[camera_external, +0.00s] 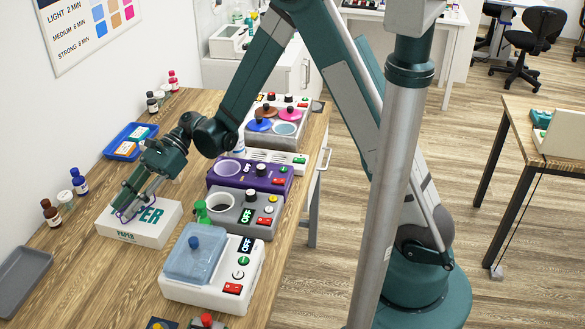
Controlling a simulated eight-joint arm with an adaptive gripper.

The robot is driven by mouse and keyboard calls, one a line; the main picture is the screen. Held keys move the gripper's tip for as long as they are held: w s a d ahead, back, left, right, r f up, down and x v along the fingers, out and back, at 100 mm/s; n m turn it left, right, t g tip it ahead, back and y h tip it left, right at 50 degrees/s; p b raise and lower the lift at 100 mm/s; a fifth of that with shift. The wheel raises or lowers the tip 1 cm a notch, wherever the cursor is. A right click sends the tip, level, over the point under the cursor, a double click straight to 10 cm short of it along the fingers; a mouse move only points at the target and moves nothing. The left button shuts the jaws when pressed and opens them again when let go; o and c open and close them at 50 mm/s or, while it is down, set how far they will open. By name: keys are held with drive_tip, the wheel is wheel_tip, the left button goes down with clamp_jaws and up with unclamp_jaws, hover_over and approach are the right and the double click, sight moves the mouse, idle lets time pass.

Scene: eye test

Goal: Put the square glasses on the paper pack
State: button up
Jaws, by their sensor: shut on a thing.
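The paper pack (150,232) is a white block with green "PAPER" lettering on the wooden bench, near the wall. My gripper (127,207) points down over the left part of the pack's top. It is shut on the square glasses (121,217), which show as a thin dark purple-blue outline at the fingertips. The glasses are over the top of the pack; I cannot tell whether they touch it. My fingers hide part of the glasses and part of the lettering.
Small bottles (80,181) stand left of the pack, and a blue tray (130,141) lies behind it. A grey tray (22,278) is at the front left. A white device with a blue lid (195,255) and a green spray bottle (201,212) stand to the right.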

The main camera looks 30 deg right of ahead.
drive_tip(key=shift+f, duration=0.2)
drive_tip(key=o, duration=0.7)
drive_tip(key=shift+o, duration=0.2)
drive_tip(key=shift+r, duration=0.2)
drive_tip(key=shift+d+r, duration=0.1)
drive_tip(key=p+v, duration=0.1)
drive_tip(key=v, duration=1.1)
idle(0.5)
